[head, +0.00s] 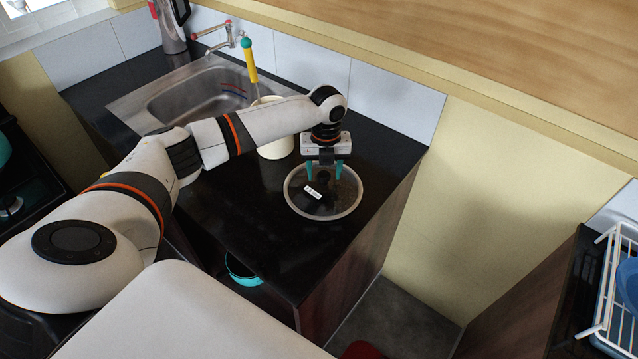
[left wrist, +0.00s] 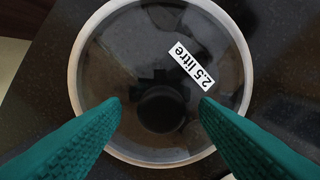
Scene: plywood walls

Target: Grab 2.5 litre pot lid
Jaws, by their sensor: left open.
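The 2.5 litre pot lid (head: 335,207) lies on the black countertop near its right front corner. It is a round glass lid with a pale rim and a white label. In the left wrist view the lid (left wrist: 150,30) fills the middle, its label reads "2.5 litre", and a dark round knob shows at its centre. My left gripper (head: 325,177) is over the lid, pointing down, with its teal fingers apart. In the left wrist view the fingertips (left wrist: 160,100) are on either side of the knob, with nothing held; their height above the lid is unclear. My right gripper is out of view.
A cream container (head: 275,148) with a yellow-handled brush (head: 249,62) stands behind my left forearm, beside the sink (head: 200,92). The counter ends just right of the lid. A teal pot (head: 243,271) shows below the counter's front edge. A white dish rack (head: 612,285) is at far right.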

